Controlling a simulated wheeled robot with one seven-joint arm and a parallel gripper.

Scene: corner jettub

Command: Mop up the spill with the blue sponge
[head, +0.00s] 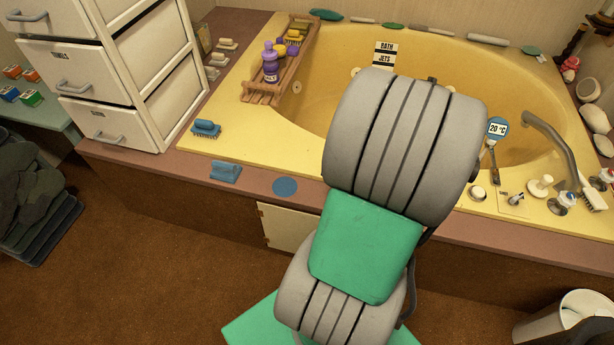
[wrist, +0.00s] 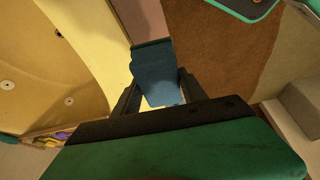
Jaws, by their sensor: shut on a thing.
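My gripper (wrist: 156,92) shows in the wrist view with its dark fingers on either side of a blue sponge (wrist: 153,73), shut on it. The sponge is over the tub's rim, with the yellow tub on the left and brown carpet on the right; I cannot tell whether it touches the surface. In the head view my grey arm hides the gripper and the held sponge. A flat, round blue patch (head: 285,186) lies on the mauve ledge left of my arm; it looks like the spill.
A blue block-like item (head: 225,172) and a blue brush (head: 207,128) sit left of the patch. A wooden caddy (head: 262,95) with a purple bottle (head: 270,65) is on the tub's left rim. White drawers (head: 125,75) stand at left. Taps (head: 565,202) are at right.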

